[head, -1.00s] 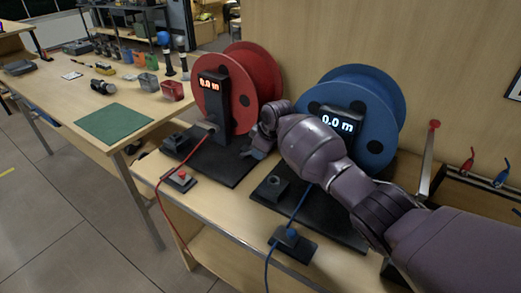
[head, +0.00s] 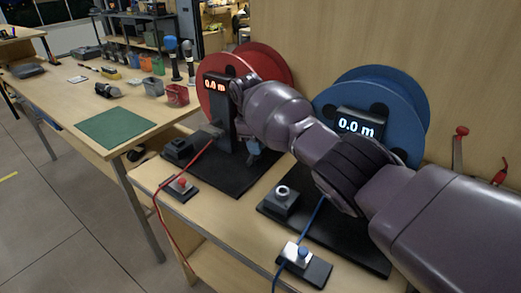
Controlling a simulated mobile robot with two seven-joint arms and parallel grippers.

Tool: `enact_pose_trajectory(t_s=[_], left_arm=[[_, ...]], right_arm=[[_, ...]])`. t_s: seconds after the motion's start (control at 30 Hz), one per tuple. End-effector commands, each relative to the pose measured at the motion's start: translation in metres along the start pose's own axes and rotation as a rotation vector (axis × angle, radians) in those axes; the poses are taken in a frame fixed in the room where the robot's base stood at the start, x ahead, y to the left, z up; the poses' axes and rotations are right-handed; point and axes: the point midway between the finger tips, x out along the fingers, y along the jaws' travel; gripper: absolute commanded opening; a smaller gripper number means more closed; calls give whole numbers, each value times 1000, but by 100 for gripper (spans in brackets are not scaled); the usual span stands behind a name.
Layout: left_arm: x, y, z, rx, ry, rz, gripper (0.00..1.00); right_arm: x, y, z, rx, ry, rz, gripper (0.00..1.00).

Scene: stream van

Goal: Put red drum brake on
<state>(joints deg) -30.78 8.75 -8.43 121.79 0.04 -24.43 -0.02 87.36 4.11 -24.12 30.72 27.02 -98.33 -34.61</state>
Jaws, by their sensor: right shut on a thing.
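The red drum (head: 279,65) stands upright on a black base, with a display reading 0.0 m on its front post. Its brake lever cannot be made out; my right arm covers the drum's right side. My right gripper (head: 254,150) is low beside the drum's right side, mostly hidden behind my own wrist. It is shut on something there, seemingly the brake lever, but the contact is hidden. The blue drum (head: 412,100) stands to the right, also at 0.0 m, with a red-knobbed lever (head: 459,145) on its right. My left gripper is out of view.
A table on the left holds a green mat (head: 115,128), a red bin (head: 177,95) and other gear. A wooden panel stands behind the drums.

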Motion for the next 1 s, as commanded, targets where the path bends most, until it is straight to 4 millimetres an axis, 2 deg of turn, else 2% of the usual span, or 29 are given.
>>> enact_pose_trajectory(t_s=[0.03, 0.3, 0.83, 0.87, 1.0], left_arm=[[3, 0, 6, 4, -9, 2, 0], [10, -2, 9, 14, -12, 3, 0], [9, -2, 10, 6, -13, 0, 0], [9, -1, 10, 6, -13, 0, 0], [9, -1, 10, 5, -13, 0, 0]], right_arm=[[7, 0, -3, -4, -20, -9, 0], [1, 1, -7, -8, -78, -18, 0], [-3, 2, -8, -8, -92, -17, 0], [-3, 2, -8, -8, -92, -17, 26], [-3, 2, -8, -8, -92, -17, 48]])
